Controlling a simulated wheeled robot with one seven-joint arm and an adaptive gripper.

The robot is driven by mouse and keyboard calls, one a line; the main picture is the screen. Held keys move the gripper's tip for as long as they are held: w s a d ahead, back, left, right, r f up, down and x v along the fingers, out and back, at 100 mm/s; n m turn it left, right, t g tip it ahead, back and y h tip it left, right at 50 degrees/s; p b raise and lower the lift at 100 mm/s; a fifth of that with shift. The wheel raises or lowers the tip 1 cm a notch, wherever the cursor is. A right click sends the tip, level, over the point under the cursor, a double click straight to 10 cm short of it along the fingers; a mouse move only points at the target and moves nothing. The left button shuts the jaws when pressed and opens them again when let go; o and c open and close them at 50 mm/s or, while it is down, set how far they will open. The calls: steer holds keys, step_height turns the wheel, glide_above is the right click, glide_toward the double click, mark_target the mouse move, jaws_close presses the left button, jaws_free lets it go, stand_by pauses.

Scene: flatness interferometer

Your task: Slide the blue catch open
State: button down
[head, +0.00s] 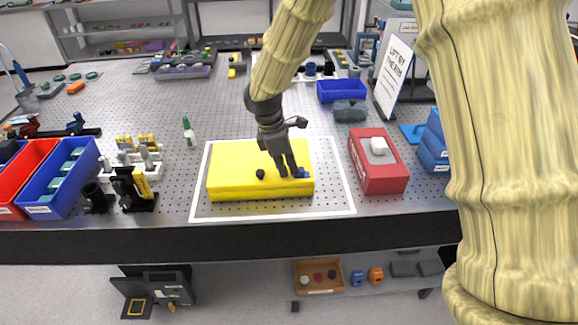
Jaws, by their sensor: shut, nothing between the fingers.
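A flat yellow box (232,172) lies inside a white outlined rectangle on the perforated bench. The blue catch (304,173) is a small piece at the box's right front part, partly hidden by my fingers. My gripper (289,176) points down with its fingers shut and empty, close beside the catch on its left. I cannot tell whether the fingers touch the catch. A small dark knob (260,174) sits on the box left of my gripper.
Red and blue bins (60,185) and a black device (134,190) stand left. A sign (394,75) and a blue tray (341,91) are behind.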

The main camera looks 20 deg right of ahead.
steer(key=shift+r, duration=0.15)
steer(key=p+v, duration=0.9)
steer(key=shift+r, duration=0.35)
steer(key=shift+s+a+f, duration=0.1)
stand_by(0.4)
